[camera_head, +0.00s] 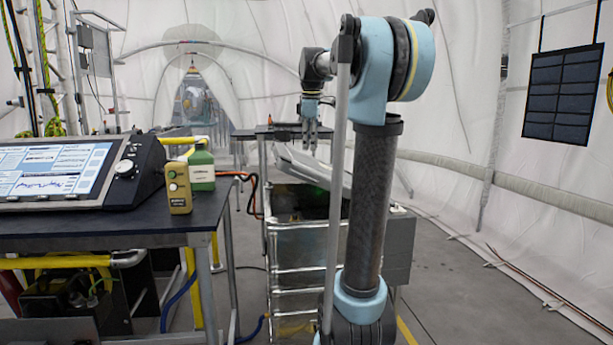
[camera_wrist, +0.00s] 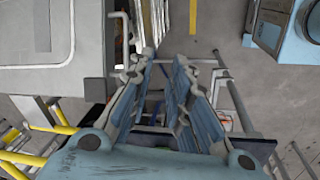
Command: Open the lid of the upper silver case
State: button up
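The upper silver case (camera_head: 298,240) stands in the middle of the head view, behind my arm. Its pale lid (camera_head: 305,169) is tilted, higher at the left, with a dark gap below it. My arm hides the right part of the case and lid. My gripper (camera_head: 309,144) points down just above the lid, fingers slightly apart and nothing between them. In the wrist view, a pale grey panel with a handle, apparently the lid (camera_wrist: 45,75), lies left of my gripper (camera_wrist: 163,62). I cannot tell whether a finger touches it.
A table (camera_head: 110,222) at left holds a console (camera_head: 60,172), a tan box (camera_head: 178,188) and a green container (camera_head: 201,168). A dark table (camera_head: 270,130) stands behind the case. A grey box (camera_head: 399,248) is right of my arm. The floor at right is mostly clear.

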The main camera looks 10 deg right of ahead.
aim_at(306, 172)
jog(key=w+r+n, duration=0.3)
jog(key=w, duration=0.4)
jog(key=f, duration=0.5)
jog(key=w+f, duration=0.1)
jog(key=f, duration=0.5)
jog(key=w+f, duration=0.1)
jog(key=f, duration=0.4)
jog(key=shift+w+d+f, duration=0.1)
jog(key=shift+w+f, duration=0.15)
jog(key=shift+f, duration=0.05)
grip_shut()
jog(key=shift+d+r, duration=0.1)
jog(key=shift+w, duration=0.1)
